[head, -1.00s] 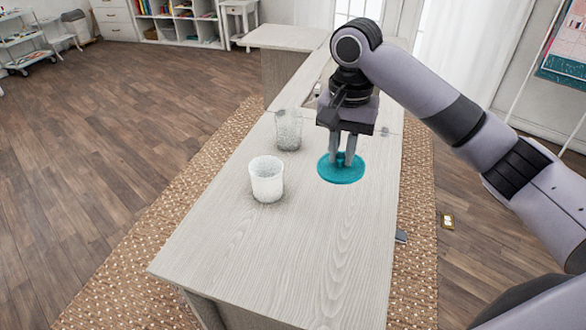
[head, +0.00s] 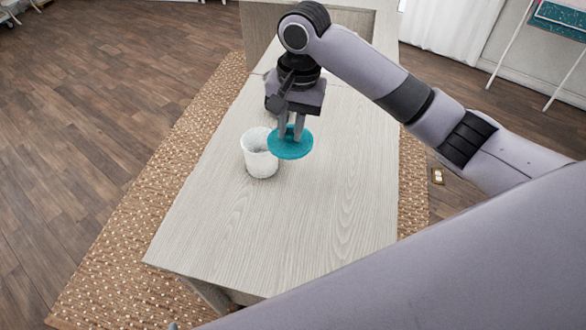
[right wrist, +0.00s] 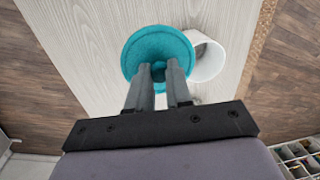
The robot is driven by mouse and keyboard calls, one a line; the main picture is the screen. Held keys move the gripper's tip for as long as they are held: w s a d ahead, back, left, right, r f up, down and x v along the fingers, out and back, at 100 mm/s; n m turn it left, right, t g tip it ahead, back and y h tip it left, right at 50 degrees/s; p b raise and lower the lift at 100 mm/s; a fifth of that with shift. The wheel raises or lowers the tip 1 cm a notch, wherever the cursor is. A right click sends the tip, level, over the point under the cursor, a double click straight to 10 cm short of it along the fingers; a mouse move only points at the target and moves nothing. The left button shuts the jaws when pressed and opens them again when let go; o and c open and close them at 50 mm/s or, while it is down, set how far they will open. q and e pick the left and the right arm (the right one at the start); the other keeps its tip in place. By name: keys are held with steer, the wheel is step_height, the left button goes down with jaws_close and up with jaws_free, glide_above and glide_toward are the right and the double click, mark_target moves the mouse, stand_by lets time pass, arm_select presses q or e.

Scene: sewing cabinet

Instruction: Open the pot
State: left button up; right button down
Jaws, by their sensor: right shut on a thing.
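A round teal lid (head: 293,149) is held level above the table by its small knob. My right gripper (head: 291,132) is shut on that knob from above. The white, open-topped pot (head: 259,163) stands upright on the table just left of the lid. In the head view the lid's left edge overlaps the pot's right side; I cannot tell whether they touch. In the right wrist view the lid (right wrist: 160,42) lies beside the pot's open mouth (right wrist: 207,60) and partly covers its rim. My left gripper is not in view.
The pale wooden table (head: 300,220) is clear in front and to the right. A patterned rug (head: 110,245) lies under it. A second table section (head: 350,50) adjoins at the back. The second vessel seen earlier is not clearly visible behind my gripper.

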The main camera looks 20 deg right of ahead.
step_height(320, 180, down, 15)
steer(key=shift+f+b, duration=0.1)
steer(key=shift+b, duration=0.3)
steer(key=c, duration=1)
jaws_free()
steer(key=shift+c, duration=0.2)
steer(key=r, duration=0.7)
steer(key=d+r+p, duration=0.1)
steer(key=r, duration=0.3)
steer(key=shift+s, duration=0.25)
steer(key=shift+s+r, duration=0.1)
steer(key=shift+r, duration=0.45)
